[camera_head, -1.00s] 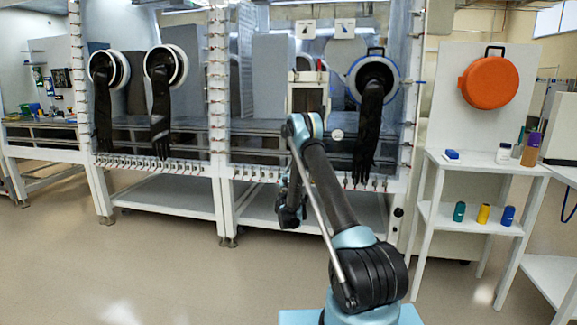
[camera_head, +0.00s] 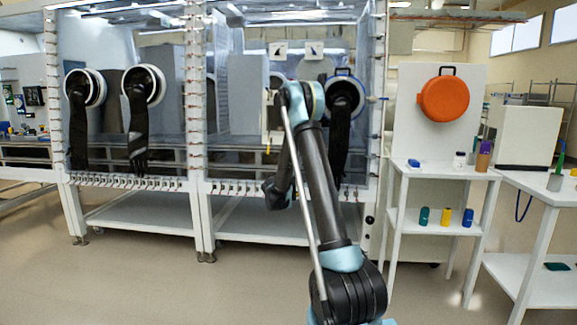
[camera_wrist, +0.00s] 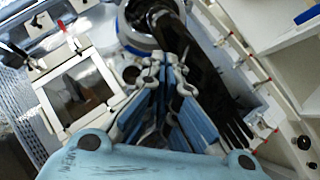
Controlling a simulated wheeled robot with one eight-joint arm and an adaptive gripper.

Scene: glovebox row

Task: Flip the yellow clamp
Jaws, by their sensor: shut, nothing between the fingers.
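I cannot make out a yellow clamp in either view. Rows of small clamps (camera_head: 130,181) run along the lower edge of the glovebox front (camera_head: 205,100), too small to tell their colours; more line the posts. My gripper (camera_wrist: 165,72) is shut and empty in the wrist view, its blue-padded fingers close together. It points toward the glovebox front, by a round glove port and a black glove (camera_wrist: 205,85). Several red-tipped clamps (camera_wrist: 266,80) show along the frame to the right. In the head view my arm hides part of the right-hand glovebox section.
A white shelf stand (camera_head: 435,172) right of the glovebox holds small bottles, including a yellow one (camera_head: 446,217). An orange round case (camera_head: 443,98) hangs above it. A white table (camera_head: 535,190) stands at the far right. Floor in front of the glovebox is clear.

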